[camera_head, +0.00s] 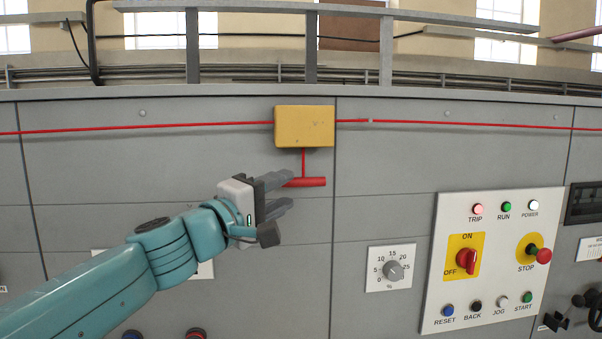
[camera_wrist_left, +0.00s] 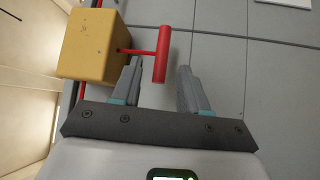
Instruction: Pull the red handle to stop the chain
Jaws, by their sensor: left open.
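The red handle (camera_head: 312,182) is a T-shaped bar that hangs on a short red stem below a yellow box (camera_head: 304,127) on the grey machine panel. My left gripper (camera_head: 290,193) is open, with its fingers pointing at the handle. In the head view the upper finger overlaps the left end of the bar. In the left wrist view the red handle (camera_wrist_left: 162,55) lies between the lines of the two fingers (camera_wrist_left: 162,75), closer to the left one, and its stem passes the left fingertip. I cannot tell whether they touch. My right gripper is not in view.
A red cord (camera_head: 180,128) runs along the panel through the yellow box. A control panel (camera_head: 433,290) with lamps, a red rotary switch and a stop button is at the right. A dial (camera_head: 393,270) sits left of it. The panel around the handle is flat and clear.

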